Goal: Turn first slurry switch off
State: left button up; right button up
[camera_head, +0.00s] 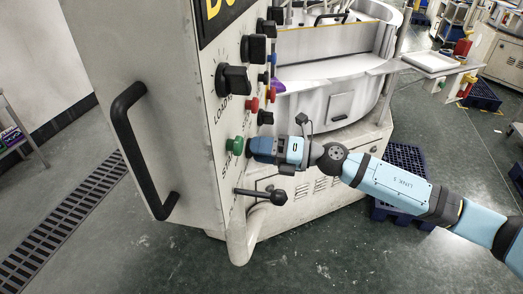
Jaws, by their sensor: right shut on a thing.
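The pale control panel (209,60) of the machine carries several black rotary switches, among them a large one (233,80) and another (265,118) just above my gripper. I cannot read which is the first slurry switch. My right gripper (254,147) comes in from the right and is at the panel, shut, just right of the green button (236,145). The small control between its fingers is mostly hidden by the gripper, and its setting cannot be seen. My left gripper is not in view.
Red buttons (252,104) sit above the gripper. A black ball-ended lever (278,197) sticks out below it. A black door handle (127,130) stands out at left. The round lapping machine (330,80) is behind; blue pallets (405,156) lie at right. The front floor is clear.

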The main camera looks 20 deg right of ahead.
dwell(0.3)
jog(key=o, duration=0.9)
jog(key=b+v, duration=0.4)
jog(key=v, duration=0.9)
jog(key=shift+s+d+b, duration=0.25)
jog(key=shift+d+b, duration=0.05)
jog(key=shift+b, duration=0.05)
jog(key=shift+f, duration=0.1)
